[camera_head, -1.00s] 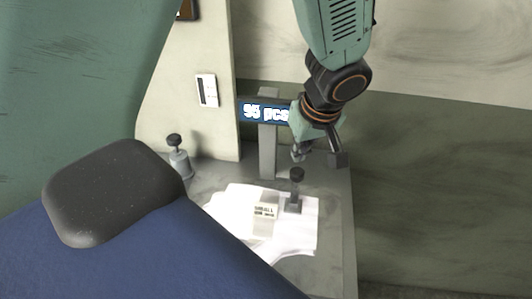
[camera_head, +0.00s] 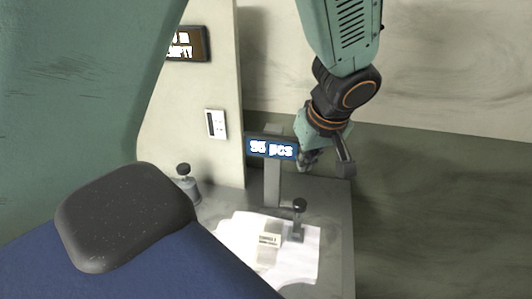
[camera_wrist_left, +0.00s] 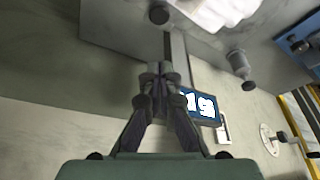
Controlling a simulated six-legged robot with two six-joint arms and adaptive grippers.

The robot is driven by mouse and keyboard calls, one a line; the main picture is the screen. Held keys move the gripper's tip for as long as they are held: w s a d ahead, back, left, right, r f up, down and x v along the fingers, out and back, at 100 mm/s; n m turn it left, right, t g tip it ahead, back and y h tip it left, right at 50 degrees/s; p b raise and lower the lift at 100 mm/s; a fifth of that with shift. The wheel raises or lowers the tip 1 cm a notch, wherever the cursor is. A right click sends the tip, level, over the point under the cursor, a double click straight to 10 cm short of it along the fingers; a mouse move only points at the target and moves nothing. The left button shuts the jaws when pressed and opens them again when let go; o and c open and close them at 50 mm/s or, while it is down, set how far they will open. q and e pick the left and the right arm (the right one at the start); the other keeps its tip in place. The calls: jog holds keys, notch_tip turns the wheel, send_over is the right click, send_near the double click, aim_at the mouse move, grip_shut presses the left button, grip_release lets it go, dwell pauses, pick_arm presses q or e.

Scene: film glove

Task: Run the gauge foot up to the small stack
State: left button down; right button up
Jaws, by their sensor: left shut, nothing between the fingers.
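The gauge foot (camera_head: 297,234) is a small grey block with an upright stem and black knob. It appears to stand on or against the right part of the flat white stack (camera_head: 240,228); I cannot tell which. A pale labelled strip (camera_head: 268,244) lies across the stack. My left gripper (camera_head: 305,163) is shut and empty, above and behind the knob, apart from it. In the left wrist view my shut fingers (camera_wrist_left: 154,72) point toward a black knob (camera_wrist_left: 159,14), with a gap between. The white stack (camera_wrist_left: 225,10) is cut off by the top edge there. My right gripper is not in view.
A display on a post (camera_head: 271,147) reads about 95 pcs, close beside my left gripper. A knobbed grey weight (camera_head: 187,184) stands at the bench's back left. The bench (camera_head: 337,240) ends right of the stack. A white wall panel (camera_head: 216,124) is behind.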

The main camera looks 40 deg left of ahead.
pick_arm(q)
jog(key=shift+w+r+p, duration=0.1)
jog(key=shift+r+p, duration=1.2)
jog(key=shift+r, duration=0.8)
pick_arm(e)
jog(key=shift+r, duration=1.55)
pick_arm(q)
jog(key=shift+f, duration=0.15)
